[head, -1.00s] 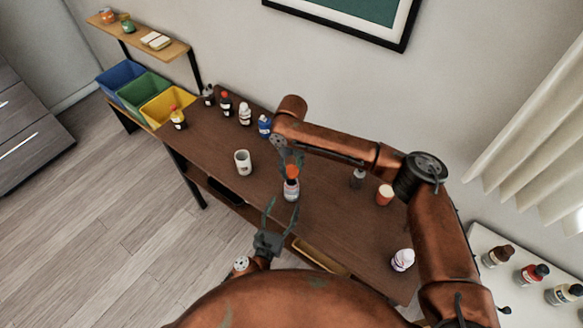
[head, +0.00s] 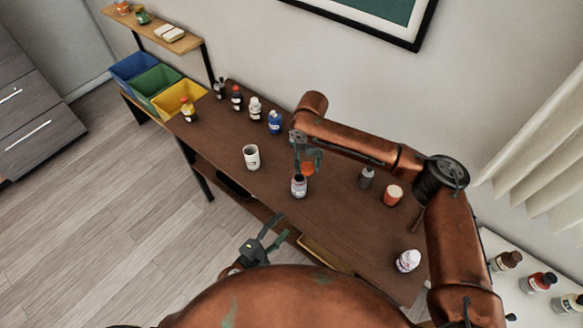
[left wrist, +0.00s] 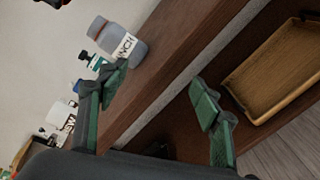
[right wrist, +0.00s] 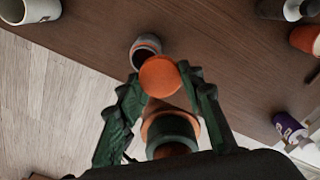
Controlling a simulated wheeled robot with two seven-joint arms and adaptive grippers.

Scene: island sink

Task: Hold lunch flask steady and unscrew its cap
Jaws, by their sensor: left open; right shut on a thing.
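The lunch flask (head: 299,186) stands upright on the brown table, grey with a white label and an uncovered dark mouth. In the left wrist view the flask (left wrist: 128,45) shows part of its lettering. The orange cap (head: 308,169) is off the flask, beside and above its mouth. My right gripper (head: 306,157) is shut on the cap. In the right wrist view the cap (right wrist: 160,76) sits between the fingertips, with the flask's open mouth (right wrist: 148,46) just beyond. My left gripper (head: 281,226) is open and empty, apart from the flask, off the table's front edge.
A white mug (head: 251,157) stands left of the flask. Several bottles line the table's back left. A wooden tray (left wrist: 290,62) lies below the tabletop.

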